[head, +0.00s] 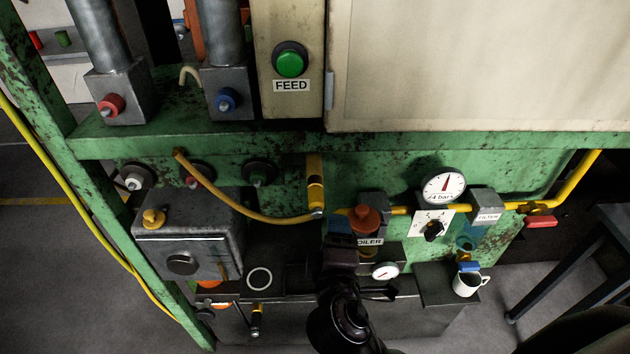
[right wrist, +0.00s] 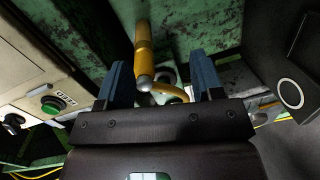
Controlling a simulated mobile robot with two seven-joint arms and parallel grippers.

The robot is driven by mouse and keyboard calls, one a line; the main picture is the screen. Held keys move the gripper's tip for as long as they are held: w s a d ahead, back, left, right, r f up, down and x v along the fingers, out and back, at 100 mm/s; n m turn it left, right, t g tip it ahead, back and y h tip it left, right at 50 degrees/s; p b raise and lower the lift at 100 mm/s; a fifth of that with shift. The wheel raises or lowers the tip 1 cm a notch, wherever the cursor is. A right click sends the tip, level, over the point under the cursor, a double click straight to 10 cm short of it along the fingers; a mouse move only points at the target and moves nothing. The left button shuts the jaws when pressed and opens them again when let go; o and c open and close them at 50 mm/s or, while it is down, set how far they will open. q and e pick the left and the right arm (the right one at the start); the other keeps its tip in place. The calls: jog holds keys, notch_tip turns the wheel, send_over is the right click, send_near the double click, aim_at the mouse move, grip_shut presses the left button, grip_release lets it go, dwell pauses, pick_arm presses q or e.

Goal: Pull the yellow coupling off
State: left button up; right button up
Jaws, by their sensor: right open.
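The yellow coupling (head: 315,185) hangs upright on the green machine's front, below the long green beam. A yellow hose (head: 245,211) joins its lower end and loops up to the left. My right gripper (head: 341,226) is just below and right of the coupling in the head view. In the right wrist view, its blue fingers (right wrist: 163,78) are open and empty. The coupling (right wrist: 143,45) shows beyond them, its lower end and the hose appearing between the fingers. I cannot tell the exact distance. My left gripper is not in view.
An oiler (head: 366,217) with a red-brown cap stands close right of my gripper. A gauge (head: 443,186), a dial plate and a filter follow further right. A white mug (head: 467,284) stands on a ledge. A grey box (head: 185,250) is at left.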

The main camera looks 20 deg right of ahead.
aim_at(317, 218)
jog(key=a+r+n+t, duration=0.1)
jog(key=w+a+r+n, duration=0.1)
jog(key=shift+w+a+r+t, duration=0.1)
jog(key=shift+a+r+t, duration=0.3)
jog(key=shift+a, duration=0.1)
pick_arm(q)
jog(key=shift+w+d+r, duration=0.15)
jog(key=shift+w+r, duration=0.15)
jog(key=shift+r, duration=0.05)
pick_arm(e)
jog(key=shift+w, duration=0.2)
